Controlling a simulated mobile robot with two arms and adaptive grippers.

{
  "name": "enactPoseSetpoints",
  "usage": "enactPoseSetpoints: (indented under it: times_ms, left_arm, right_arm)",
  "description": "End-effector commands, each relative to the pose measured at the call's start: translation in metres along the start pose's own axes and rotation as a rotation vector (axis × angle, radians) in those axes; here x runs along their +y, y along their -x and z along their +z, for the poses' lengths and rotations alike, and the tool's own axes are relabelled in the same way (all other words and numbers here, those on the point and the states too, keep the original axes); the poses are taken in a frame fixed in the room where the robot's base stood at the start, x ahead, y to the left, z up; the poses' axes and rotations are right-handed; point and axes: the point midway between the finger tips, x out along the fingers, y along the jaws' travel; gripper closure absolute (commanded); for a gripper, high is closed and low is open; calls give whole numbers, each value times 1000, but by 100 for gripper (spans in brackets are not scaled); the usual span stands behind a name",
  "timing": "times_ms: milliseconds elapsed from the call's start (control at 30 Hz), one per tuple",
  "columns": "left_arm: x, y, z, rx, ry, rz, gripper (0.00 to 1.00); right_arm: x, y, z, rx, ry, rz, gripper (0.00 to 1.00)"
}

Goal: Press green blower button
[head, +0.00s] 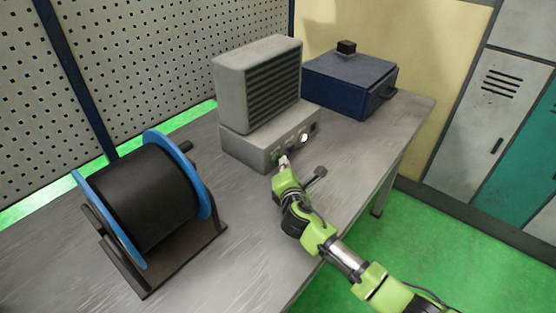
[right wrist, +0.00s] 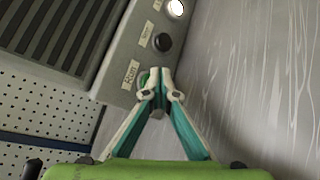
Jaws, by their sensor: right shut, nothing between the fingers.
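The grey blower (head: 258,85) stands on the table, with a dark slatted front above a control base (head: 247,149). The green button (right wrist: 143,79) is on the base's front panel, beside a paper label in the right wrist view. It is partly hidden behind a fingertip. My right gripper (head: 283,160) is shut and empty, with its fingertips (right wrist: 161,77) together right at the green button. I cannot tell whether they touch it or whether it is pushed in. My left gripper is not in view.
A black button (right wrist: 162,42) and a bright white round control (right wrist: 176,8) sit farther along the panel. A black spool with blue flanges (head: 150,195) stands at the left. A dark blue box (head: 347,85) stands at the back right. The table front (head: 245,240) is clear.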

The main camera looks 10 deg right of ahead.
Motion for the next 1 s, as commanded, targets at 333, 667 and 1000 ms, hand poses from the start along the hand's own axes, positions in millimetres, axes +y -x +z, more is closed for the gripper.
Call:
enactPoseSetpoints:
  times_ms: [333, 667, 1000]
  left_arm:
    - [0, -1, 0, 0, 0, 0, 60]
    - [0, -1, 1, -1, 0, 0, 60]
    - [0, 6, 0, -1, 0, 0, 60]
  right_arm:
    - [2, -3, -3, 1, 0, 0, 100]
    - [4, -4, -4, 1, 0, 1, 100]
    - [0, 2, 2, 1, 0, 1, 100]
